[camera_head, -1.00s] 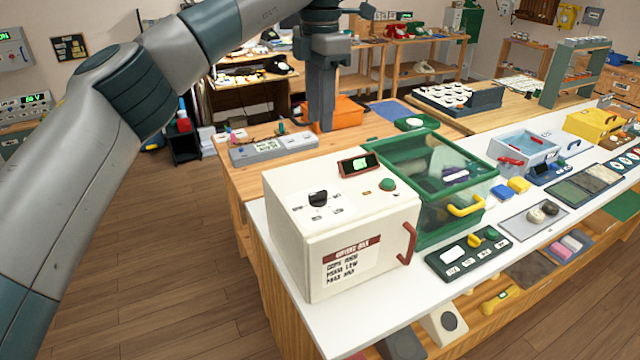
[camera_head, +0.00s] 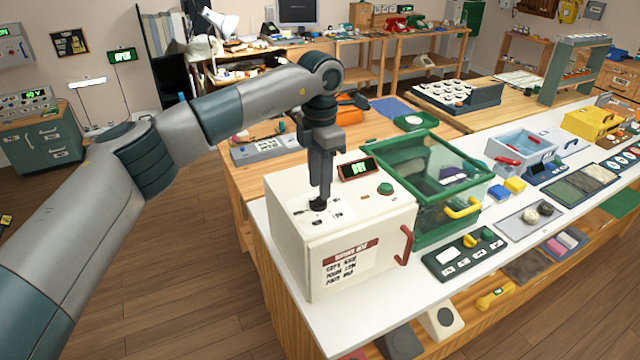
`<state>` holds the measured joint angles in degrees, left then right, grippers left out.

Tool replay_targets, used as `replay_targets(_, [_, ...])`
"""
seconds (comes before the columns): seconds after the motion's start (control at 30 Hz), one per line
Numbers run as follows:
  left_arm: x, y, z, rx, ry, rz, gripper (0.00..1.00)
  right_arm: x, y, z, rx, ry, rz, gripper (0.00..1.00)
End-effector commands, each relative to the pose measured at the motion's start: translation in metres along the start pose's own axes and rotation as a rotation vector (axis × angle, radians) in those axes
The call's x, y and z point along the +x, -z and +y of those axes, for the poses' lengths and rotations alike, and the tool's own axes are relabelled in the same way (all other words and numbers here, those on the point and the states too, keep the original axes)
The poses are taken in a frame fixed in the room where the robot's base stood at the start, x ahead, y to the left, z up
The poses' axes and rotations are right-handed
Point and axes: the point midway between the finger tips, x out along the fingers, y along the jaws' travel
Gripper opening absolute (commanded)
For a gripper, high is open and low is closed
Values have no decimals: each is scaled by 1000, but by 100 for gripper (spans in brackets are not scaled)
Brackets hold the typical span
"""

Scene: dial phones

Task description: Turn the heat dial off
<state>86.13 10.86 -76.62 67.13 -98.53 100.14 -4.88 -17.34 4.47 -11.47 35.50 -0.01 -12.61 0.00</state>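A white box (camera_head: 290,250) with a red side handle (camera_head: 406,244) stands at the near-left end of the white counter. A black dial (camera_head: 318,204) sits on its top among small printed marks. My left gripper (camera_head: 320,196) points straight down, its fingertips at the dial and covering part of it. The fingers overlap from this side, so I cannot tell whether they are open or shut on the dial. Which mark the dial points to is hidden or too small to read. My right gripper is not in view.
On the box top are a small green-lit display (camera_head: 358,169) and a green button (camera_head: 385,188). A green-framed clear bin (camera_head: 425,222) stands close on the right. A dark panel (camera_head: 463,254) with yellow and green knobs lies in front of the bin. Wooden floor is open on the left.

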Motion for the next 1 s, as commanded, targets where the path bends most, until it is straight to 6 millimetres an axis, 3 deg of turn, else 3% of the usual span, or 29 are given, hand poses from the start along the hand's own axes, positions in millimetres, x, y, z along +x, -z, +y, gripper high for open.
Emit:
replay_targets(0.3, [27,0,0,0,0,0,30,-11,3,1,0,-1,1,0])
replay_targets(0.63, [29,0,0,1,0,0,30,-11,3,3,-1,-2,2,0])
replay_targets(0.77, [29,0,0,1,0,0,0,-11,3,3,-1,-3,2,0])
replay_targets(1.0, [29,0,0,-3,-1,0,0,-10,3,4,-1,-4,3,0])
